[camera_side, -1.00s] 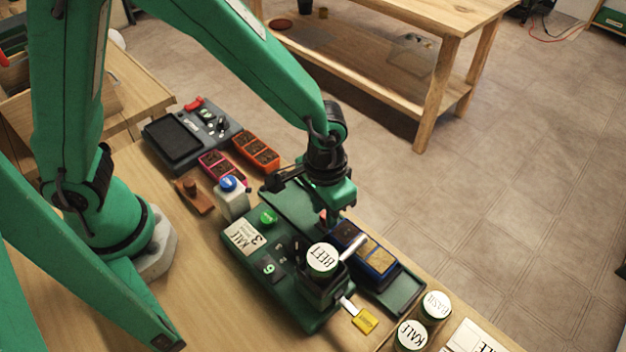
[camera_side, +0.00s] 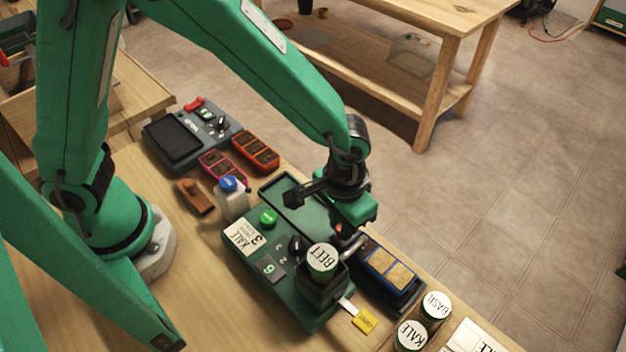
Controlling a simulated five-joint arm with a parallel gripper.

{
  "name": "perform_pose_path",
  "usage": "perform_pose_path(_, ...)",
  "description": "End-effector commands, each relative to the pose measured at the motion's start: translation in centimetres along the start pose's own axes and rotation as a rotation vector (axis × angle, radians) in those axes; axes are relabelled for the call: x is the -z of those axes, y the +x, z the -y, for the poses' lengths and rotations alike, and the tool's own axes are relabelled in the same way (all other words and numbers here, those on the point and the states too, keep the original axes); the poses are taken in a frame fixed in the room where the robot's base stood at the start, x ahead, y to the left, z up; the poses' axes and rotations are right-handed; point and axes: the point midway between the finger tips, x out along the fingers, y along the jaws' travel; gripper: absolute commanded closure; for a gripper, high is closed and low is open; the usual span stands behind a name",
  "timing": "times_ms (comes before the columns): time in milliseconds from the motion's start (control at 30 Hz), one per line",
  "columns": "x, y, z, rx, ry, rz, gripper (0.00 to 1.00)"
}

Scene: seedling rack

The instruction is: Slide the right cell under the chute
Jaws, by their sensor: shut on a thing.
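The blue seedling tray (camera_side: 404,293) sits in the green slide track (camera_side: 284,187) on the far side of the seeder. Two soil-filled cells show toward its right end; its left end is hidden behind my gripper and the chute. My gripper (camera_side: 347,232) is low over the tray's left end and shut on the tray; its fingertips are mostly hidden. The metal chute (camera_side: 354,246) reaches from the seeder, under the BEET jar (camera_side: 322,259), toward the tray. I cannot tell exactly which cell lies under its mouth.
The green seeder (camera_side: 245,262) carries a green button (camera_side: 268,217) and a black dial (camera_side: 296,244). A white bottle with a blue cap (camera_side: 233,203) and pink and orange trays (camera_side: 256,151) stand left. BASIL (camera_side: 436,304) and KALE (camera_side: 410,335) jars stand lower right.

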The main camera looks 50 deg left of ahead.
Motion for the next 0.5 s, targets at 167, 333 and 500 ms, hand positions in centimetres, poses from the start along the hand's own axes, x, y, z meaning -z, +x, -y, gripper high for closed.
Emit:
perform_pose_path(167,0.16,-0.07,-0.45,-0.007,0.008,-0.011,0.71)
perform_pose_path(333,0.12,-0.07,-0.34,-0.005,0.006,-0.008,0.71)
perform_pose_path(500,0.12,-0.44,-0.30,-0.005,0.005,-0.008,0.71)
